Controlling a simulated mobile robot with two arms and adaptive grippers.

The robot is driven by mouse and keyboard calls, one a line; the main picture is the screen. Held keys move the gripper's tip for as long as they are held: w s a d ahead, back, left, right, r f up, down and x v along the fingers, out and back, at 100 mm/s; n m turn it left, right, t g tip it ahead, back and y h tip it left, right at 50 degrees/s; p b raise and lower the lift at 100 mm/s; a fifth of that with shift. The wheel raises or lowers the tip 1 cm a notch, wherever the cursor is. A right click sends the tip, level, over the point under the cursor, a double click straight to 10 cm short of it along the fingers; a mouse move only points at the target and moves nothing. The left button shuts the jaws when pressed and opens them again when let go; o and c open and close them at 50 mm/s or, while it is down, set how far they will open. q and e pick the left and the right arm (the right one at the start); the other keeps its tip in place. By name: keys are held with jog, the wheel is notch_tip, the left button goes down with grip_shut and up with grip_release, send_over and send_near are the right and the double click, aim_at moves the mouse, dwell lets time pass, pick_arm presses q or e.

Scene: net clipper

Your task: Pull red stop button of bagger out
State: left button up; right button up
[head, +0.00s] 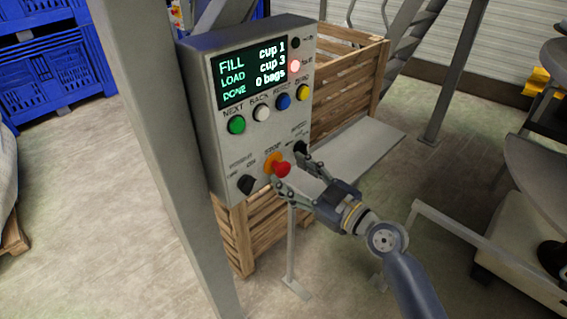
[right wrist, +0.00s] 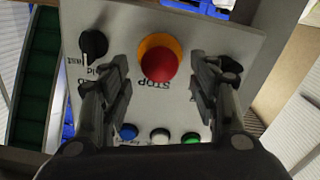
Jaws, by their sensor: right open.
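The red stop button (head: 281,168) sits on a yellow-orange base low on the front of the grey bagger control box (head: 225,165). My right gripper (head: 289,168) is open in front of the panel, with its fingers around the button's sides in the head view. In the right wrist view the red button (right wrist: 152,66) lies between the two open fingers (right wrist: 160,85), with a gap on each side. I cannot tell whether the fingers touch the panel. My left gripper is not in view.
Black knobs flank the button, one at left (head: 247,184) and one at right (head: 299,148). Green (head: 237,125), white, blue and yellow buttons sit above, below a lit display (head: 252,72). A wooden crate (head: 345,80) and a grey post (head: 175,150) stand close by.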

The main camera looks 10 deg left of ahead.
aim_at(286, 170)
jog(key=shift+p+x, duration=0.3)
jog(key=shift+x, duration=1.3)
